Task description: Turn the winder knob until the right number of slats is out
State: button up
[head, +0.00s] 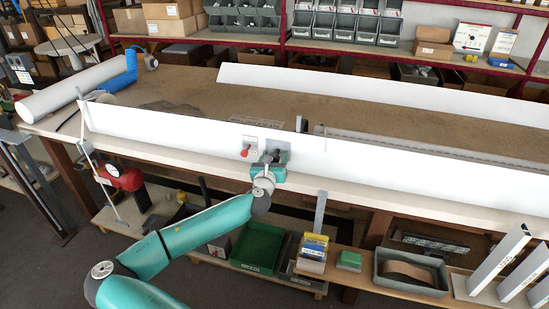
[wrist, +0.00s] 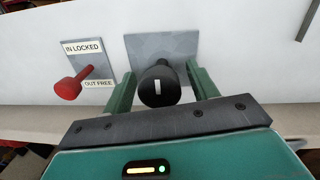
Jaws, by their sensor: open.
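The winder knob (wrist: 160,84) is black and round, with a white mark on its face, in front of a grey plate (wrist: 140,46) in the wrist view. My gripper (wrist: 160,90) is open, with one green finger on each side of the knob; I cannot tell whether they touch it. In the head view my gripper (head: 268,172) is at the long white panel (head: 400,165) and hides most of the knob. A red lever knob (wrist: 68,88) stands left of it on a plate labelled "IN LOCKED" and "OUT FREE". No slats can be clearly told apart.
The panel runs along the front edge of a brown-topped bench (head: 180,85). A second white strip (head: 380,95) lies behind it. A white roll (head: 75,88) is at the left. A green crate (head: 258,245) and small boxes stand below.

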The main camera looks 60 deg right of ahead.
jog(key=shift+d, duration=0.25)
jog(key=c, duration=1)
jog(key=shift+m, duration=0.4)
